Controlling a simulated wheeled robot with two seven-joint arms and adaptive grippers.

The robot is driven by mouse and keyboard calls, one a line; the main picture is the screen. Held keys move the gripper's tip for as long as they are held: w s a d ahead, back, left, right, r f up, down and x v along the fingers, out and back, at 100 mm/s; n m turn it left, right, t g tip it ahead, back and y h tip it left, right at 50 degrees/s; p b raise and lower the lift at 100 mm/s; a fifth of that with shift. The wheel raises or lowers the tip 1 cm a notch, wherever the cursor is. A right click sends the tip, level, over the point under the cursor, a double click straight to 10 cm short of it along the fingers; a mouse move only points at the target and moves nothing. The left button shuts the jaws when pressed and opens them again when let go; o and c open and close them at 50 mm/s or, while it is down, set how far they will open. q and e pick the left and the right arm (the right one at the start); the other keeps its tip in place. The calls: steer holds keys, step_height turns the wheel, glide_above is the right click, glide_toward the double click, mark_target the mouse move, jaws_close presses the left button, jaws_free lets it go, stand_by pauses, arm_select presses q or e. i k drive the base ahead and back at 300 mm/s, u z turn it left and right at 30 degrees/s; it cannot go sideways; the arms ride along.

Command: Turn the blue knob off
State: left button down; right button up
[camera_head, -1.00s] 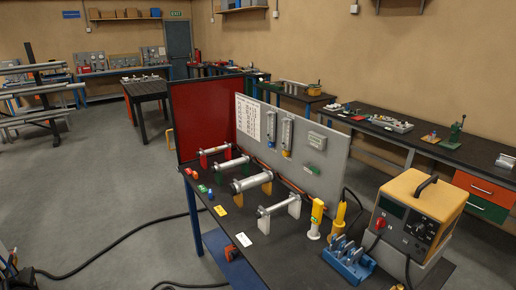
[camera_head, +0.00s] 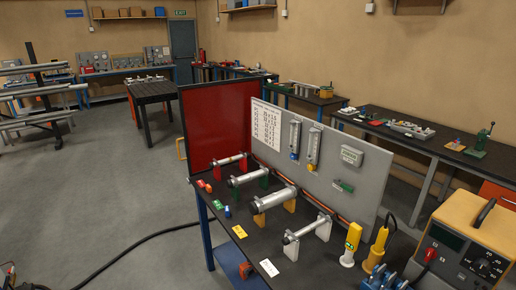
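The bench's upright panel carries two clear flow tubes. A small blue knob (camera_head: 293,156) sits at the foot of the left tube (camera_head: 294,136). A yellow knob (camera_head: 309,168) sits at the foot of the right tube (camera_head: 313,145). A second small blue piece (camera_head: 227,212) stands on the left edge of the black bench top (camera_head: 315,262), beside green and red pieces. It is too small to tell whether it is a knob, and the setting of neither blue part is legible. Neither of my grippers can be made out.
Several metal tubes on coloured supports, one of them large (camera_head: 273,200), stand before the grey panel (camera_head: 372,190). A yellow-topped power unit (camera_head: 465,245) and yellow-handled probes fill the right. A red screen (camera_head: 215,125) closes the far end. The floor at left is open, crossed by a black cable (camera_head: 130,258).

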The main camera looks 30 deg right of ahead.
mark_target(292, 156)
steer(key=i, duration=7.5)
steer(key=z, duration=4.8)
steer(key=i, duration=1.3)
steer(key=z, duration=0.05)
